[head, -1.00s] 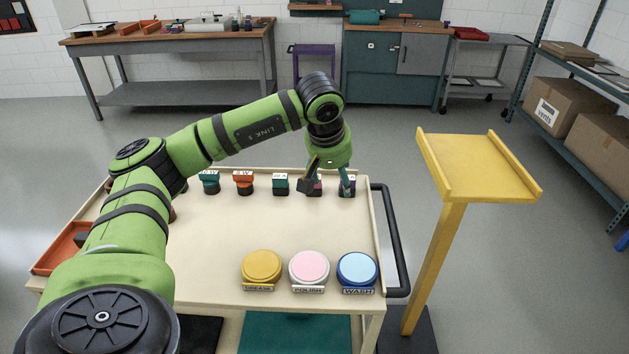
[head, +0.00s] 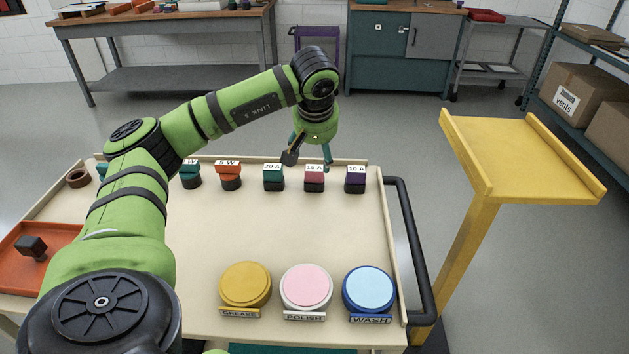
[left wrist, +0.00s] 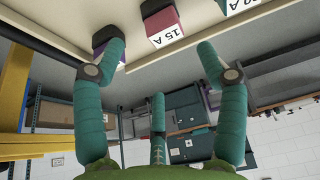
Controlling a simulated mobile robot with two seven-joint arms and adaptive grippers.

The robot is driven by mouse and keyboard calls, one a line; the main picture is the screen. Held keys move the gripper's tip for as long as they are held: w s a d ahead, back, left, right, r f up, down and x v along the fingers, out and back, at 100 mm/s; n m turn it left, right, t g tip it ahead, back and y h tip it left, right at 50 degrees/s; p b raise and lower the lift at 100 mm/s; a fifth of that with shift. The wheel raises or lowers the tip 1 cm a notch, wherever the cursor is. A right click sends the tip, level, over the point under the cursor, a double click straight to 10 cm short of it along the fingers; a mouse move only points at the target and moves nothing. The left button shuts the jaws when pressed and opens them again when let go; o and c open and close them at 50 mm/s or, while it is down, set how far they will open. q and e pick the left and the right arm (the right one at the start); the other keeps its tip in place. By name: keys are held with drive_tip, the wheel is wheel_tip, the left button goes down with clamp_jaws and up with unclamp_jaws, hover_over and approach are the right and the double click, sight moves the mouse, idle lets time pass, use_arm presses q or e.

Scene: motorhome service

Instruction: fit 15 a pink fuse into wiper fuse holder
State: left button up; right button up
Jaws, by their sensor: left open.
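The pink 15 A fuse (head: 314,181), a pink block with a white label and dark base, stands near the cart's far edge between the teal 20 A fuse (head: 273,180) and the purple 10 A fuse (head: 355,182). My left gripper (head: 308,160) is open and empty, just beyond and above the row. In the left wrist view the 15 A fuse (left wrist: 162,25) shows upside down ahead of the spread fingers, nothing between them; one fingertip overlaps the purple block (left wrist: 108,36). I cannot make out the wiper fuse holder. My right gripper is not in view.
An orange fuse (head: 229,174) and a teal one (head: 190,174) stand further left. Grease (head: 245,285), polish (head: 307,286) and wash (head: 369,287) pots line the near edge. An orange tray (head: 62,240) holds a dark block. A yellow stand (head: 525,160) is right. The cart's middle is clear.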

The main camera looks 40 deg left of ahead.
sight(314, 168)
use_arm(q)
drive_tip(key=x, duration=0.2)
drive_tip(key=p+x, duration=0.1)
drive_tip(key=x, duration=0.3)
drive_tip(key=shift+a+f+p, duration=0.25)
drive_tip(key=shift+a+p, duration=0.05)
drive_tip(key=shift+a, duration=0.2)
drive_tip(key=shift+w+a+f, duration=0.1)
drive_tip(key=shift+f, duration=0.35)
drive_tip(key=c, duration=1.2)
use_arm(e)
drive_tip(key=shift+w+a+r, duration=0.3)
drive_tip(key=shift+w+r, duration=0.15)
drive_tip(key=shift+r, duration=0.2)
